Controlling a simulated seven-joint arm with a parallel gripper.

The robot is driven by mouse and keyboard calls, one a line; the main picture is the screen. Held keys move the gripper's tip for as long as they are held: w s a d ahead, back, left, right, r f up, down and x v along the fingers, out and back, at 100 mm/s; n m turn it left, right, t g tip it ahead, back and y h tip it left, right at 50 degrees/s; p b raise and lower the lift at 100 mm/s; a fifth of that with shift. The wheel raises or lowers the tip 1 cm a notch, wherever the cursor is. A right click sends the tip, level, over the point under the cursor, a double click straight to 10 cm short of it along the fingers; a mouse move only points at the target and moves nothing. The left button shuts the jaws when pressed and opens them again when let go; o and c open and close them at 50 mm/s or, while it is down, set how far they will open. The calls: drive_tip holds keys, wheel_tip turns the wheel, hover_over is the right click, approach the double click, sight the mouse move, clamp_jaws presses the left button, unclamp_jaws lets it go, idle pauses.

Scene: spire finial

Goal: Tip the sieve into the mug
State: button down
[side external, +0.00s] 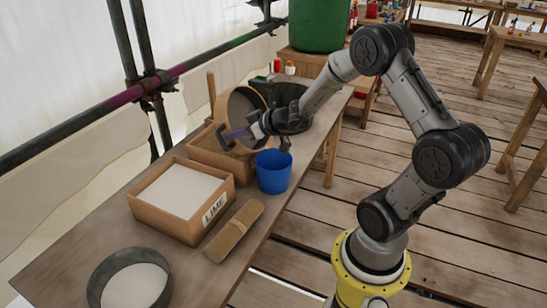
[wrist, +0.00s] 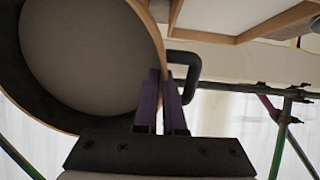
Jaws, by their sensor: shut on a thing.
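The sieve (side external: 243,106), a round hoop with a tan rim and grey inner face, is tilted steeply on edge above the wooden box of sand-coloured material. In the wrist view the sieve (wrist: 85,50) fills the upper left, with a dark loop handle (wrist: 190,62) at its edge. My gripper (side external: 233,134) is shut on the sieve at its handle side; its purple fingers (wrist: 160,95) are close together there. The blue mug (side external: 273,172) stands upright on the bench, right of and below the sieve, apart from it. The mug's inside is mostly hidden.
The sand-coloured box (side external: 205,160) is under the sieve. A dark tub (side external: 300,95) stands behind my gripper. Scaffold poles (side external: 100,116) run along the left.

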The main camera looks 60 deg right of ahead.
drive_tip(key=shift+s+r+t+b, duration=0.4)
drive_tip(key=shift+s+t+b, duration=0.35)
drive_tip(key=shift+t, duration=0.25)
drive_tip(key=s+t, duration=0.1)
drive_tip(key=s+f, duration=0.1)
drive_tip(key=s, duration=0.1)
drive_tip(key=shift+f+t+b, duration=0.1)
drive_tip(key=shift+t+b, duration=0.3)
idle(0.7)
drive_tip(key=shift+s+t+b, duration=0.6)
drive_tip(key=shift+s+t, duration=0.25)
drive_tip(key=shift+t, duration=0.05)
idle(0.7)
drive_tip(key=w+g, duration=0.1)
drive_tip(key=w, duration=0.1)
drive_tip(key=w+r+g, duration=0.1)
drive_tip(key=w+g, duration=0.1)
drive_tip(key=shift+w+r+g, duration=0.1)
drive_tip(key=shift+w+g, duration=0.2)
drive_tip(key=shift+w, duration=0.1)
drive_tip(key=shift+w, duration=0.1)
